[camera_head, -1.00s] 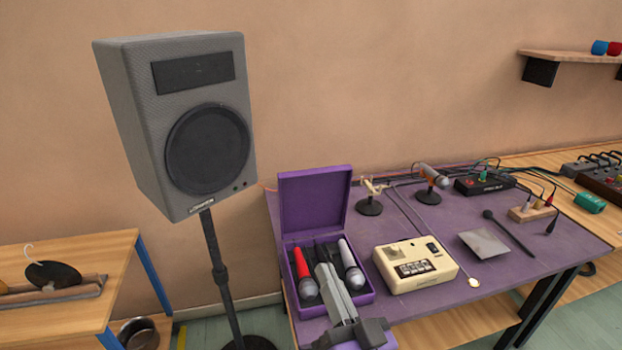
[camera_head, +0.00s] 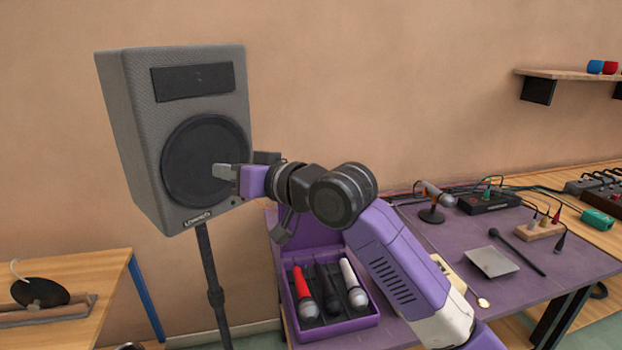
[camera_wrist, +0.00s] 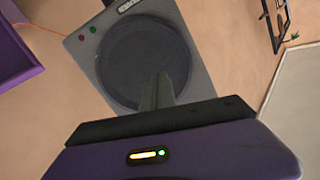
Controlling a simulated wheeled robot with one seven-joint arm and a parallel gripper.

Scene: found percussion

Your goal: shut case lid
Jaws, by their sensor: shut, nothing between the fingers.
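The purple case (camera_head: 350,323) stands open at the left end of the purple table. A red, a black and a white microphone lie side by side in it. In the wrist view my shut fingers (camera_wrist: 158,92) point at the speaker, and a purple edge (camera_wrist: 15,50), perhaps the lid, shows at the top left.
A grey speaker (camera_head: 120,110) on a stand is close to my gripper; I cannot tell whether they touch. The purple table (camera_head: 455,235) also holds a grey plate (camera_head: 491,262), a black stick (camera_head: 520,252) and cabled devices. A wooden table (camera_head: 90,275) is at left.

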